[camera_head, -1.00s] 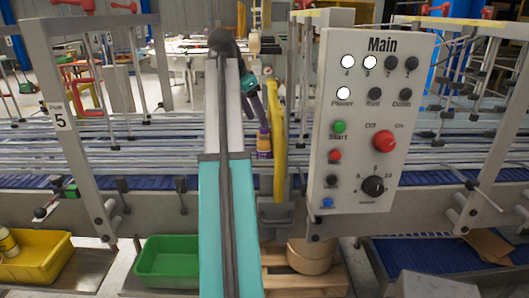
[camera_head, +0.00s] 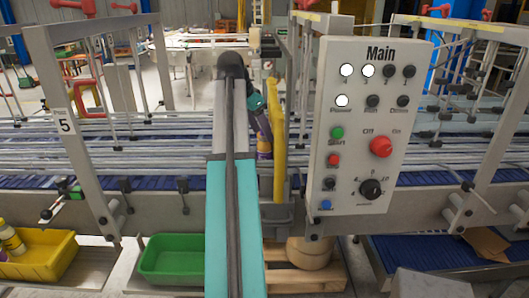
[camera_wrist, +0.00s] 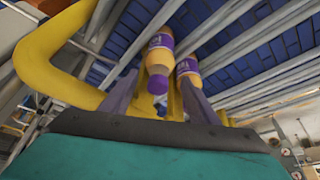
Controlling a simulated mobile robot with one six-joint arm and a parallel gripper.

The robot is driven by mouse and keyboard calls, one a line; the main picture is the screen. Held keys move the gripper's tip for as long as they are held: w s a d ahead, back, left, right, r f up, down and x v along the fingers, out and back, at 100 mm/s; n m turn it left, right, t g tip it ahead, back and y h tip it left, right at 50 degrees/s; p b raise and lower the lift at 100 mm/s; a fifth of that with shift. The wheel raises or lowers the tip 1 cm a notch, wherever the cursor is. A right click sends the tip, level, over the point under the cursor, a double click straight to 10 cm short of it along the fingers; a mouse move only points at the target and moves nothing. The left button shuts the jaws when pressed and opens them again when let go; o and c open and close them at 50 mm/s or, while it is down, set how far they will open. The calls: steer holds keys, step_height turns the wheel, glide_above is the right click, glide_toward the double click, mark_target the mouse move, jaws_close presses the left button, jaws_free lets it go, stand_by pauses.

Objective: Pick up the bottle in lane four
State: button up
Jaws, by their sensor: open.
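Two yellow bottles with purple caps and purple-and-white labels show in the wrist view: a nearer left one (camera_wrist: 160,55) and a right one (camera_wrist: 188,72). They stand among the metal lane rails; I cannot read which lane is four. My gripper (camera_wrist: 160,102) is open, with its grey-purple fingers either side of the nearer bottle's cap in the picture. I cannot tell whether they touch it. The right finger partly covers the second bottle. In the head view, a purple-and-yellow bottle (camera_head: 264,148) shows just below my wrist, and the fingers are not clear.
A yellow curved bar (camera_head: 279,140) stands close right of my wrist and looms at left in the wrist view. The Main control panel (camera_head: 365,125) is farther right. Below are a green bin (camera_head: 172,274) and a yellow bin (camera_head: 62,262) holding a bottle.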

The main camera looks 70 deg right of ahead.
stand_by(0.3)
jaws_close()
steer(key=shift+w+r+b, duration=0.15)
steer(key=shift+w+b, duration=0.05)
steer(key=shift+b, duration=0.15)
steer(key=shift+w+r+b, duration=0.2)
steer(key=shift+w+b, duration=0.05)
steer(key=shift+b, duration=0.25)
step_height(320, 180, up, 11)
steer(key=b, duration=0.4)
steer(key=w+a+p, duration=0.2)
steer(key=w+a, duration=0.1)
steer(key=w, duration=0.6)
steer(key=w+a+p, duration=0.3)
steer(key=w+a, duration=0.1)
steer(key=w, duration=0.4)
steer(key=shift+w+f+p, duration=0.15)
steer(key=shift+w+p, duration=0.15)
steer(key=shift+w, duration=0.1)
